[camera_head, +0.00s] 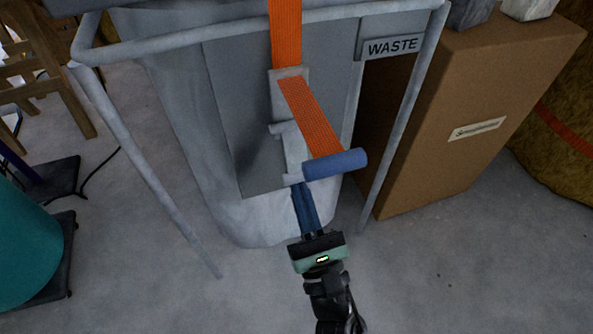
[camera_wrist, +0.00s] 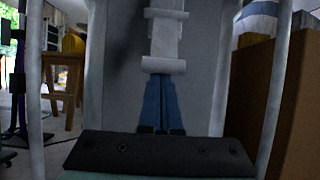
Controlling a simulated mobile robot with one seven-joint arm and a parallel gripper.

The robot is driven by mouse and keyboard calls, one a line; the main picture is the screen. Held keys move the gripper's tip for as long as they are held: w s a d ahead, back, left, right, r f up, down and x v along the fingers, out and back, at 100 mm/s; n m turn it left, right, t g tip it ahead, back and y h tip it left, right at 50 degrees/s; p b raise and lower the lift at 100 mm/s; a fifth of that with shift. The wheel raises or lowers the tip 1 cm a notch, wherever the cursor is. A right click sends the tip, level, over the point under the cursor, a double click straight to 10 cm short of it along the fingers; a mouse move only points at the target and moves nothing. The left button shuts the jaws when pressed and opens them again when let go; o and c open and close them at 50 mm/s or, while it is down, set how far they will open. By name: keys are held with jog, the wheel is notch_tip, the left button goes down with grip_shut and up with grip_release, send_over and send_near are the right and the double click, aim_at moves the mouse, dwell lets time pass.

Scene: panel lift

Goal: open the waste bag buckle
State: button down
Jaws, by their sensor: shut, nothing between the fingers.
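The waste bag buckle (camera_head: 292,145) is a pale grey metal fitting on a grey panel at the front of the bag. An orange strap (camera_head: 312,115) runs down through its top slot to a blue cylindrical handle (camera_head: 336,163) sticking out at lower right. The buckle also shows in the wrist view (camera_wrist: 165,38), upright above my fingers. My gripper (camera_head: 299,188) has blue fingers, shut and empty, pointing up at the buckle's lower end, just left of and below the handle. In the wrist view the fingertips (camera_wrist: 160,78) appear right below the buckle's lower crossbar; I cannot tell if they touch.
A grey tubular frame (camera_head: 407,110) stands around the pale bag (camera_head: 180,110), with a WASTE sign (camera_head: 392,47) at upper right. A cardboard box (camera_head: 455,95) stands close on the right. A teal cylinder (camera_head: 25,240) is at left. The floor in front is clear.

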jog(key=s+r+g+p, duration=0.1)
jog(key=p, duration=0.5)
jog(key=s+d+r+g+h+p, duration=0.1)
jog(key=r+g+p, duration=0.1)
jog(key=p, duration=0.4)
jog(key=s+r+g+p, duration=0.1)
jog(key=s+p, duration=0.1)
jog(key=p, duration=0.4)
jog(key=shift+s+d+r+g+h, duration=0.1)
jog(key=shift+d+r+g+h, duration=0.05)
jog(key=shift+r+g+h, duration=0.2)
jog(key=g+h+p, duration=0.2)
jog(key=g+p, duration=0.3)
jog(key=p, duration=1.5)
send_near(296, 160)
jog(key=shift+w+f+y, duration=0.1)
jog(key=shift+w+y, duration=0.15)
jog(key=shift+w, duration=0.5)
jog(key=shift+w+r+p, duration=0.1)
jog(key=shift+r+p, duration=0.2)
jog(key=shift+p, duration=0.15)
